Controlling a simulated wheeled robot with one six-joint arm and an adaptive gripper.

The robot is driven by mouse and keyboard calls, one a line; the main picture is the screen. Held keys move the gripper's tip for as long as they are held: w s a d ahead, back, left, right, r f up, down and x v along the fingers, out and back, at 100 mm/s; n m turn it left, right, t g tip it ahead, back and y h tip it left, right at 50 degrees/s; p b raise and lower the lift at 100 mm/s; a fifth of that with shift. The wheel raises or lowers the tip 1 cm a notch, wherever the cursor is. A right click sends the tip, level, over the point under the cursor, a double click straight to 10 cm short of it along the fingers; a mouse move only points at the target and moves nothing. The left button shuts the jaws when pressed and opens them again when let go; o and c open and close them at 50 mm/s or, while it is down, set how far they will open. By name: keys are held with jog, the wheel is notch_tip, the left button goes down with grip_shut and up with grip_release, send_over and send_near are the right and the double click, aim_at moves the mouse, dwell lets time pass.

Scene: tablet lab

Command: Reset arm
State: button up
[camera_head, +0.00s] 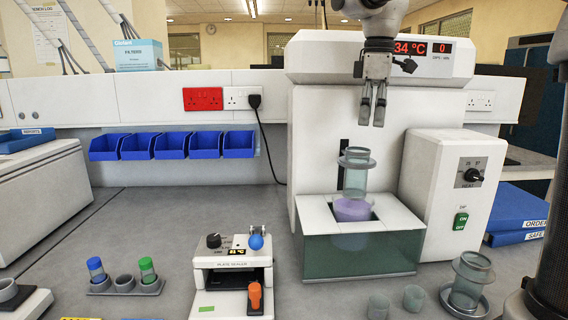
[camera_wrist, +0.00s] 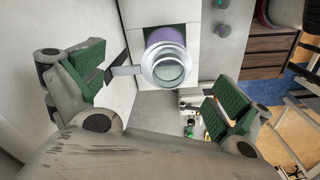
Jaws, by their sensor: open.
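My gripper (camera_head: 373,108) hangs at the upper middle right in the head view, in front of the white machine with the red 34 °C display (camera_head: 425,48). Its fingers point down and are apart with nothing between them. Below it, with a gap, a clear glass tube with a collar (camera_head: 355,172) stands upright over a bath holding purple liquid (camera_head: 352,211). In the wrist view, my open gripper (camera_wrist: 155,92) has green pads at left and right. The tube's round rim (camera_wrist: 168,68) lies beyond the fingertips, with purple liquid (camera_wrist: 165,35) behind it.
A plate sealer (camera_head: 232,277) stands at the front centre. A small rack (camera_head: 125,287) with blue- and green-capped vials is left of it. Another glass vessel (camera_head: 468,280) stands at front right. Blue bins (camera_head: 172,146) line the wall.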

jog(key=s+d+f+m+t, duration=0.1)
jog(key=s+d+f+m, duration=0.3)
jog(key=s, duration=0.3)
jog(key=s+d+f+m+t, duration=0.1)
jog(key=s+d+f+m, duration=0.3)
jog(key=s, duration=0.4)
jog(key=s+d+f+m+t, duration=0.2)
jog(key=s+d+f+m, duration=0.2)
jog(key=s+f, duration=0.3)
jog(key=shift+s+m, duration=0.2)
jog(key=shift+m, duration=0.5)
jog(key=shift+f, duration=0.1)
